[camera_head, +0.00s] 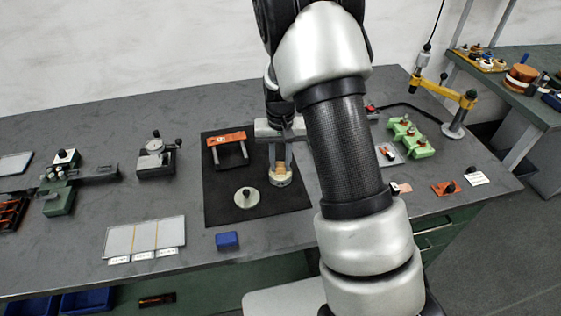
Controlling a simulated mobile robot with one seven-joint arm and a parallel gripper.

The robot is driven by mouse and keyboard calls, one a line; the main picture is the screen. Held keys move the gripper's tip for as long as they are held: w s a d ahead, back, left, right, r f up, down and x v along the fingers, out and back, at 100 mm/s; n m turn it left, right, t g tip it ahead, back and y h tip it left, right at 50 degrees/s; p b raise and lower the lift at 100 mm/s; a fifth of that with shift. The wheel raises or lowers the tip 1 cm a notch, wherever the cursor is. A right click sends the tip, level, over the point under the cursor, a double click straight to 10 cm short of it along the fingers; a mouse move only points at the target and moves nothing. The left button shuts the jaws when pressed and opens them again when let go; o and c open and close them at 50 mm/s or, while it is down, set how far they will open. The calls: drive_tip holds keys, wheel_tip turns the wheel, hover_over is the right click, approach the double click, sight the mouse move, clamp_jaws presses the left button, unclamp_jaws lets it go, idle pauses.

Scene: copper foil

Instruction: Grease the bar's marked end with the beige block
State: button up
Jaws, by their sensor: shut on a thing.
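My gripper (281,165) points down over the right part of the black mat, its two fingers shut on a small beige block (282,169). The block is at a low round pale tin (281,181); I cannot tell whether it touches the tin's contents or hovers just above. The bar with a marked end is not clearly identifiable. Thin brass-coloured strips (157,234) lie across a pale labelled board at the front left. My arm hides part of the bench right of the gripper.
The black mat (222,210) holds an orange-topped frame (227,138) and a round knobbed disc (247,197). A blue block (227,240) sits near the front edge. A dark device (157,158) stands left, a green fixture (411,137) right. Bare bench lies between the left device and mat.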

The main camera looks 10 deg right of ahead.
sight(281, 165)
drive_tip(key=shift+r+p, duration=2.25)
drive_tip(key=shift+r, duration=1.25)
